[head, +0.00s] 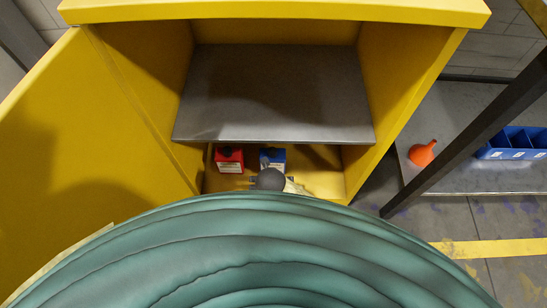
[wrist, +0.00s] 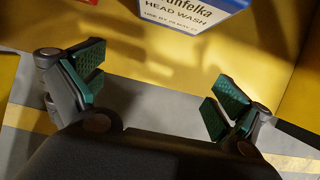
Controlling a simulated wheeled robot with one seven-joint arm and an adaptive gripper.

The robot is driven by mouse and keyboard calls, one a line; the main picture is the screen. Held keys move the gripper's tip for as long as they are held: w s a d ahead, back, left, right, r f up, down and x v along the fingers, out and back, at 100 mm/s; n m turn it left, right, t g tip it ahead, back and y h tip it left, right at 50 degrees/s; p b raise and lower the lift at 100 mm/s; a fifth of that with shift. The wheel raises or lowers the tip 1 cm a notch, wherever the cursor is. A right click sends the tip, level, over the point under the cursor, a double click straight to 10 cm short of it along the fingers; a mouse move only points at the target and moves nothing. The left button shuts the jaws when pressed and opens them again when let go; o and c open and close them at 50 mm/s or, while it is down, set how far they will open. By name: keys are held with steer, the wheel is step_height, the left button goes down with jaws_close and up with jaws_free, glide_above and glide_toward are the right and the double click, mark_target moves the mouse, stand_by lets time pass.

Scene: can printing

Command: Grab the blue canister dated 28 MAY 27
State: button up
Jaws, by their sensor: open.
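The blue canister (head: 272,156) stands on the lower floor of the yellow cabinet, below the grey shelf. In the wrist view the blue canister (wrist: 192,14) is at the top edge, with a white label reading "HEAD WASH" and a small use-by line that looks like 28 MAY 27. Its upper part is cut off. My gripper (wrist: 160,88) is open and empty, its green-padded fingers spread wide. The canister is ahead of the fingers, not between them. In the head view my arm hides the gripper and the canister's lower part.
A red canister (head: 229,160) stands just left of the blue one. The grey shelf (head: 280,95) overhangs both. The cabinet's yellow side walls (head: 400,80) and open door (head: 60,130) bound the space. An orange funnel (head: 422,153) and blue bin (head: 515,143) sit outside, right.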

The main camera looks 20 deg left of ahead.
mark_target(273, 158)
steer(key=w+b, duration=0.1)
steer(key=w, duration=0.1)
steer(key=w+a, duration=0.1)
steer(key=w, duration=0.2)
steer(key=shift+w+a+b, duration=0.2)
steer(key=shift+w+b, duration=0.1)
steer(key=shift+b, duration=0.05)
steer(key=w, duration=0.1)
steer(key=w+a+b, duration=0.1)
steer(key=w, duration=0.1)
steer(key=w+b, duration=0.1)
steer(key=shift+w+a+f, duration=0.25)
steer(key=shift+w, duration=0.1)
steer(key=shift+w+f+b, duration=0.15)
steer(key=shift+f+b, duration=0.15)
steer(key=shift+b, duration=0.1)
steer(key=c, duration=1.2)
